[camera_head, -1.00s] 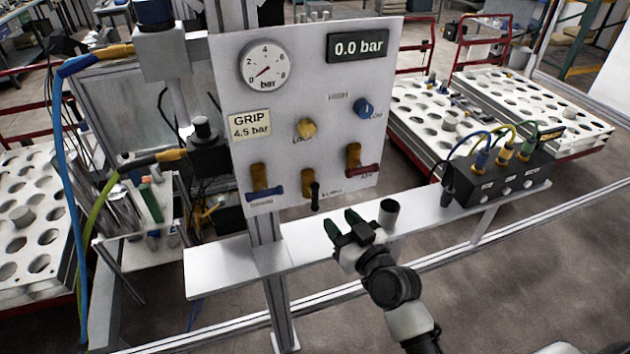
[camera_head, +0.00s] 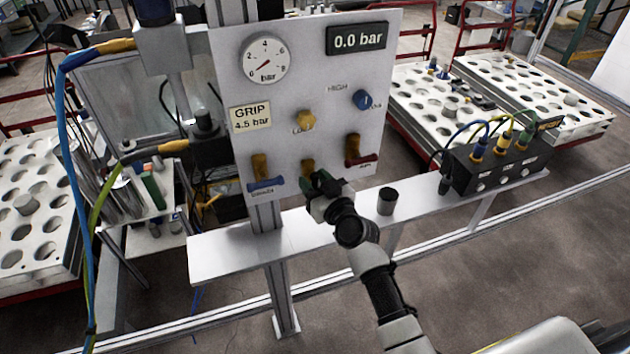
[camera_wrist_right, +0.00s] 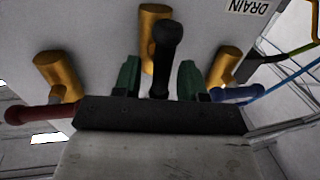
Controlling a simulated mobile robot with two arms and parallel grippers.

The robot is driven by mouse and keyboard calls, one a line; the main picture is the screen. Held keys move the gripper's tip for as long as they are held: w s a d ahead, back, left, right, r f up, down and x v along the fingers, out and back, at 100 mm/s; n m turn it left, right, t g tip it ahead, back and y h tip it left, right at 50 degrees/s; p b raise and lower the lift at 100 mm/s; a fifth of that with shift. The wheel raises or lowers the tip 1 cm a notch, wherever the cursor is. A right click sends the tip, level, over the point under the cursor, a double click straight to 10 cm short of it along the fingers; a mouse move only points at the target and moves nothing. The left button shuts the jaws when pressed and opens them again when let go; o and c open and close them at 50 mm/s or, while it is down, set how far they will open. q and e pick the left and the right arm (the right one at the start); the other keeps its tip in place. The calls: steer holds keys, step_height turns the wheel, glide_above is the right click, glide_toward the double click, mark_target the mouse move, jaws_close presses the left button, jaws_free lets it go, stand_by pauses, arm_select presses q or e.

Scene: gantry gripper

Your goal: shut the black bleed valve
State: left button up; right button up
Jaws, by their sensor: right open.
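The black bleed valve's brass body (camera_head: 308,167) is low in the middle of the white panel (camera_head: 225,75), its handle hidden behind my right gripper in the head view. In the right wrist view, the black handle (camera_wrist_right: 167,58) points out toward the camera from the brass body (camera_wrist_right: 149,28). My right gripper (camera_head: 319,181) is open at the valve. In the wrist view its green fingertips (camera_wrist_right: 158,80) stand on either side of the handle, apart from it as far as I can tell. My left gripper is not in view.
A blue-handled valve (camera_head: 265,184) is to the left and a red-handled valve (camera_head: 361,158) to the right, both close to the gripper. The gauge (camera_head: 265,61) reads near zero; the display (camera_head: 357,39) reads 0.0 bar. A dark cylinder (camera_head: 387,201) stands on the shelf (camera_head: 225,262).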

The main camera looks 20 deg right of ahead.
jaws_close()
steer(key=m+b, duration=0.2)
steer(key=shift+d+f+m+t, duration=0.2)
steer(key=shift+m+t, duration=0.1)
steer(key=shift+m, duration=0.1)
steer(key=m, duration=0.1)
steer(key=m+b, duration=0.1)
steer(key=m, duration=0.1)
steer(key=m+b, duration=0.1)
steer(key=m, duration=0.1)
steer(key=shift+d+f+t, duration=0.1)
steer(key=shift+d+t, duration=0.15)
steer(key=shift+t, duration=0.15)
steer(key=m+h, duration=0.1)
steer(key=m, duration=0.3)
steer(key=m+h+b, duration=0.1)
steer(key=m, duration=0.3)
steer(key=f+m+t+h, duration=0.1)
steer(key=m, duration=0.3)
steer(key=shift+d+b, duration=0.3)
steer(key=shift+b, duration=0.1)
steer(key=shift+m, duration=0.3)
steer(key=shift+f, duration=0.1)
